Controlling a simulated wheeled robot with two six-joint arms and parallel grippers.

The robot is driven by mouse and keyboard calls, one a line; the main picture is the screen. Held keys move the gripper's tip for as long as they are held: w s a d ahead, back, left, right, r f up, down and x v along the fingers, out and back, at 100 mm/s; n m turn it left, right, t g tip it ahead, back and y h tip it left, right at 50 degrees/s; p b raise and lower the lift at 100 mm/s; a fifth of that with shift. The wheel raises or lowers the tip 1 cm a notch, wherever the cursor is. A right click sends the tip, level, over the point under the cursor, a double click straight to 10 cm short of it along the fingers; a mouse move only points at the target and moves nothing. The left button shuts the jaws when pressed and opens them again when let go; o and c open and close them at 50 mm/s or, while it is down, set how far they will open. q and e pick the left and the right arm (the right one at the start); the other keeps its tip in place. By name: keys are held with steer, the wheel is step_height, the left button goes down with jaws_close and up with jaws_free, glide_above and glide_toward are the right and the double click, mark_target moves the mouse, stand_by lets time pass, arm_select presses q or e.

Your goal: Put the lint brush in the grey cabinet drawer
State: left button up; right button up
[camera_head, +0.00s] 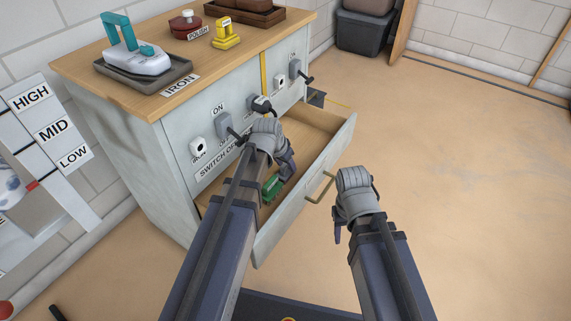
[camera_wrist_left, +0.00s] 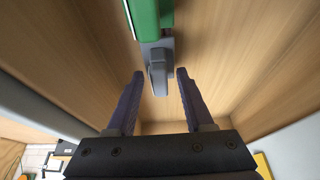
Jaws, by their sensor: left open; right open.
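The lint brush, green with a grey end, lies in the open drawer (camera_head: 318,128) of the grey cabinet (camera_head: 140,165). In the head view its green part (camera_head: 271,187) shows beside my left arm. In the left wrist view the green part (camera_wrist_left: 147,18) is at the top, and its grey end (camera_wrist_left: 158,70) reaches down between the fingertips. My left gripper (camera_head: 287,167) is over the drawer, open, with a finger on each side of the grey end (camera_wrist_left: 158,88) and gaps on both sides. My right gripper (camera_head: 340,228) is open and empty, outside the drawer front near its handle (camera_head: 321,187).
The cabinet top (camera_head: 165,92) holds an iron on a dark tray (camera_head: 180,76), a red polish tin (camera_head: 186,25), a yellow item (camera_head: 227,35) and a brown tray (camera_head: 245,15). Switches (camera_head: 226,125) sit on the front. The floor to the right (camera_head: 470,190) is clear.

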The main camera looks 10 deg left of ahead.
arm_select(q)
steer(key=p+v, duration=1.1)
steer(key=v, duration=0.1)
steer(key=s+d+g+y, duration=0.1)
steer(key=s+d+g, duration=0.1)
steer(key=s+d, duration=0.3)
steer(key=s+d+f+g+y, duration=0.1)
steer(key=s+d+g+y, duration=0.1)
steer(key=s+d, duration=0.4)
steer(key=s, duration=0.4)
steer(key=shift+s+g, duration=0.3)
steer(key=shift+s, duration=0.1)
steer(key=shift+f, duration=0.1)
